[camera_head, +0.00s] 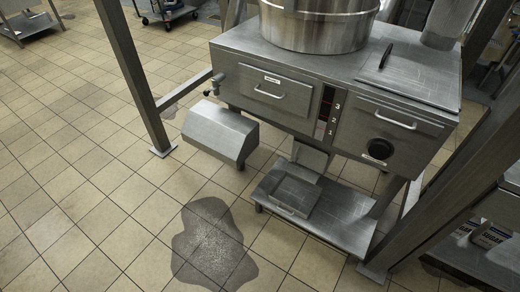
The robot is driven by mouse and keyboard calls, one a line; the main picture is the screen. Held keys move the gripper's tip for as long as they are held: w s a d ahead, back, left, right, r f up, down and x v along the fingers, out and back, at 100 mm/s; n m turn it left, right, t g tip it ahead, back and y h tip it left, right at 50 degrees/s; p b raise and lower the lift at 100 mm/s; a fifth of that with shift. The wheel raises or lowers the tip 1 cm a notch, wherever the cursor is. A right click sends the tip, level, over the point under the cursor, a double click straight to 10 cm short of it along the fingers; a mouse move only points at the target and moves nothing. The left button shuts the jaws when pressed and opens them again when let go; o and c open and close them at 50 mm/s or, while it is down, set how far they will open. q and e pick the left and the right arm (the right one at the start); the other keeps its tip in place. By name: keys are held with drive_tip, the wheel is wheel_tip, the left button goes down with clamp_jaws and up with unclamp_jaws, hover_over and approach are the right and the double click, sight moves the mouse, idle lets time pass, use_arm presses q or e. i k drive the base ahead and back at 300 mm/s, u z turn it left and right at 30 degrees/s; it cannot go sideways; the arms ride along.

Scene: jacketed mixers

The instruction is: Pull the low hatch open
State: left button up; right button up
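A steel jacketed mixer stands at the centre right. Low on it, a flat square hatch panel (295,194) with a small bar handle (284,210) lies on the bottom steel platform (345,213); it looks shut. Higher on the front are a left panel (264,91) with a bar handle and a right panel (390,129) with a handle above a round dark opening (381,149). Both look shut. Neither of my grippers is in view.
A steel box with a sloped top (220,133) juts out left of the mixer. A wet patch (212,243) lies on the tiles before it. Steel posts (133,72) stand on both sides.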

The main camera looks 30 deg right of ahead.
sight(311, 158)
drive_tip(key=z, duration=0.05)
drive_tip(key=i, duration=1.05)
drive_tip(key=z, duration=0.5)
